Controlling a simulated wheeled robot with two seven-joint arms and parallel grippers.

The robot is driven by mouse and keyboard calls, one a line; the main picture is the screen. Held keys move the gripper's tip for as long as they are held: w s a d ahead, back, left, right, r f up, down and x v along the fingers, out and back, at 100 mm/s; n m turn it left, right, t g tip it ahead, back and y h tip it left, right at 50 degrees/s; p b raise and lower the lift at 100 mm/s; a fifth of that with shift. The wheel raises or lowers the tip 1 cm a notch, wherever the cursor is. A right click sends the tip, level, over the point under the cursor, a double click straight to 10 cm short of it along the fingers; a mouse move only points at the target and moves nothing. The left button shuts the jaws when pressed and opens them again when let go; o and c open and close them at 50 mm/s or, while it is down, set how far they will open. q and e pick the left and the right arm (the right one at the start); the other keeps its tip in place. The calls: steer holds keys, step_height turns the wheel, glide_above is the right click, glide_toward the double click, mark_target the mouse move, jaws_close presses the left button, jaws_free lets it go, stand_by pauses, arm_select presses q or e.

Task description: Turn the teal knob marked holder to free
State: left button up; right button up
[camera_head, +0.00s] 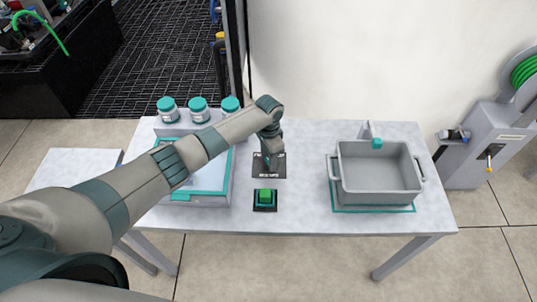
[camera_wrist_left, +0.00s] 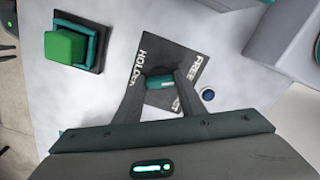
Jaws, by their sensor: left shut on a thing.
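The teal knob (camera_wrist_left: 160,82) sits on a dark plate (camera_wrist_left: 187,62) with white lettering. HOLDER is readable on one side and FREE on the other in the left wrist view. My left gripper (camera_wrist_left: 161,77) is shut on the knob, with one finger at each end of it. In the head view the gripper (camera_head: 269,156) points down over the dark plate (camera_head: 268,172), and it hides most of the knob there. I cannot tell exactly which mark the knob points to. My right gripper is not in view.
A green button (camera_head: 265,195) on a dark base stands in front of the plate. A grey tote (camera_head: 380,188) stands to the right. A teal-edged tray (camera_head: 215,185) and several teal-lidded jars (camera_head: 198,109) are to the left.

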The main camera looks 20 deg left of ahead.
arm_select(q)
steer(key=shift+r+n+p, duration=0.1)
steer(key=shift+n+p, duration=0.25)
steer(key=shift+n, duration=0.25)
steer(key=o, duration=1)
steer(key=shift+o, duration=0.2)
step_height(320, 180, up, 17)
steer(key=b, duration=0.4)
steer(key=shift+r, duration=0.15)
steer(key=shift+s, duration=0.1)
